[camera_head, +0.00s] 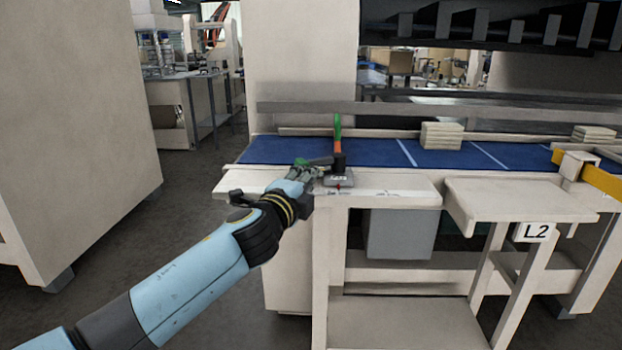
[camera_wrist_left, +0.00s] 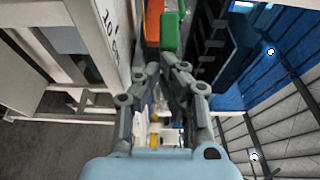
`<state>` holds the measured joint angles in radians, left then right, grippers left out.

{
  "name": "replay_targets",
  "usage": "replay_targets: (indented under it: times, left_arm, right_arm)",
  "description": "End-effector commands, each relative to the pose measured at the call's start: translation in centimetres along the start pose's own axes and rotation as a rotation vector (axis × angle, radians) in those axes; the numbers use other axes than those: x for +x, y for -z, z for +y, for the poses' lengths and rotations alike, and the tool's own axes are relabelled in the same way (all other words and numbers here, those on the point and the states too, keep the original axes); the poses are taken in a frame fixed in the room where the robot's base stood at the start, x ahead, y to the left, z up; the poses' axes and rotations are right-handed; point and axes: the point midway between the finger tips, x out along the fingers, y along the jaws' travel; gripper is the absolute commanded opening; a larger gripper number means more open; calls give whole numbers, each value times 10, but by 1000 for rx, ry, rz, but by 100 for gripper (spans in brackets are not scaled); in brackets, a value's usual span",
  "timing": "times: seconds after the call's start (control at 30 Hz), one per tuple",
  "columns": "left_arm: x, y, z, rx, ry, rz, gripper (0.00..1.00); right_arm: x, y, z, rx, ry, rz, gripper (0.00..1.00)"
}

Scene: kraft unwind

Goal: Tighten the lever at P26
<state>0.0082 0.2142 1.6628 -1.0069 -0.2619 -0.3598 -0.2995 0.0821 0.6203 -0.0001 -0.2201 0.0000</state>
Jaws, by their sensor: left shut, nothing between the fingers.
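The lever device stands on the front edge of the blue-topped table. It has a grey base plate (camera_head: 340,180) with a small, unreadable label and a dark block (camera_head: 339,160). An upright piece (camera_head: 338,130), green above and orange below, rises from the block. A dark arm with a green end (camera_head: 301,162) points left from it. My left gripper (camera_head: 314,171) is shut and empty, just left of the base, close to the green end; I cannot tell whether they touch. In the left wrist view, orange (camera_wrist_left: 153,22) and green (camera_wrist_left: 171,32) parts lie just beyond the fingertips (camera_wrist_left: 166,68).
The blue surface (camera_head: 275,150) runs along the table, with stacked pale blocks (camera_head: 441,135) on it. A pale side stand marked L2 (camera_head: 533,232) and a yellow bar (camera_head: 588,174) are at right. A large pale cabinet (camera_head: 75,130) stands left. Open floor (camera_head: 185,215) lies between.

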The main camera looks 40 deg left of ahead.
Motion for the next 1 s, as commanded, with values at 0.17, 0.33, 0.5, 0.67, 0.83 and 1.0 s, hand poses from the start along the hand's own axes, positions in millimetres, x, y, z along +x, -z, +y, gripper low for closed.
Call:
replay_targets:
  times: [0.17, 0.33, 0.5, 0.67, 0.83, 1.0]
  left_arm:
    - [1, -6, 0, 4, -1, 39, 0]
    - [4, -15, 0, 6, -1, 118, 0]
    - [10, -27, -1, 7, -2, 232, 0]
    - [16, -37, 0, 5, -2, 337, 0]
    - [22, -43, 1, 0, -1, 354, 0]
    - [25, -47, 0, 0, -1, 354, 0]
  right_arm:
    - [-2, 0, 0, 0, 0, 0, 0]
    - [-6, 0, 0, 0, 0, 0, 0]
    - [-9, 1, 0, 0, 1, 0, 0]
    - [-10, 1, 0, 0, 1, 0, 0]
    - [-9, 1, -2, 1, 3, 0, 0]
    - [-9, 0, -3, 2, 4, 0, 0]
